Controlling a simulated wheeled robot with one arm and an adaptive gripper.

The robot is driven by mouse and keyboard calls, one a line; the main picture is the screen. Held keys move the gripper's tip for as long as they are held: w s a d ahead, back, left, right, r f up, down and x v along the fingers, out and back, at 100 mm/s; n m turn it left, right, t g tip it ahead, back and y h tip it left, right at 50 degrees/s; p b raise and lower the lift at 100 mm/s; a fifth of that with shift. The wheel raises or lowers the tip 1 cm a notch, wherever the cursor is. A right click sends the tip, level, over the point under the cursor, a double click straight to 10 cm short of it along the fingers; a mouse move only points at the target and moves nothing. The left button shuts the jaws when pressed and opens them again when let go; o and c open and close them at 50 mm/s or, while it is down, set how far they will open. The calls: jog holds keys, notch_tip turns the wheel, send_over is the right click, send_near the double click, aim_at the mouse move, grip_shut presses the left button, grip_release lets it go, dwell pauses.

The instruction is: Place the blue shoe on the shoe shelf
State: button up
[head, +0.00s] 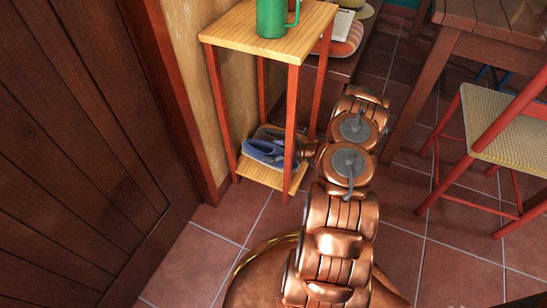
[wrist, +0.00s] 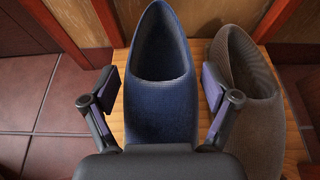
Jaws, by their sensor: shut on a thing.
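The blue shoe (wrist: 160,105) is between the two fingers of my gripper (wrist: 160,92) in the wrist view, which is shut on it. It also shows in the head view (head: 264,152), low inside the shoe shelf. A brown-grey shoe (wrist: 245,90) stands close to its right in the wrist view. The shoe shelf has red legs, a wooden top (head: 225,33) and a lower wooden board (head: 260,176). The blue shoe is over this lower board; I cannot tell whether its sole rests fully on it. In the head view my gripper is partly hidden by a leg.
A green mug (head: 272,18) stands on the shelf's top. A wooden door (head: 80,130) is at the left. A red chair with a woven seat (head: 510,135) and a wooden table (head: 490,25) are at the right. Tiled floor (head: 420,265) is open in front.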

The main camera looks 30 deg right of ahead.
jog(key=shift+f+b, duration=0.5)
jog(key=shift+f, duration=1.2)
jog(key=shift+f, duration=0.15)
jog(key=o, duration=1)
jog(key=shift+o, duration=0.2)
jog(key=shift+s+d+r, duration=0.2)
jog(key=shift+s+r, duration=0.05)
jog(key=shift+r, duration=0.1)
jog(key=p+v, duration=0.3)
jog(key=v, duration=0.7)
jog(key=shift+s+d+r, duration=0.15)
jog(key=shift+s+d, duration=0.15)
jog(key=shift+s, duration=0.3)
jog(key=shift+r+p, duration=0.1)
jog(key=shift+p, duration=0.2)
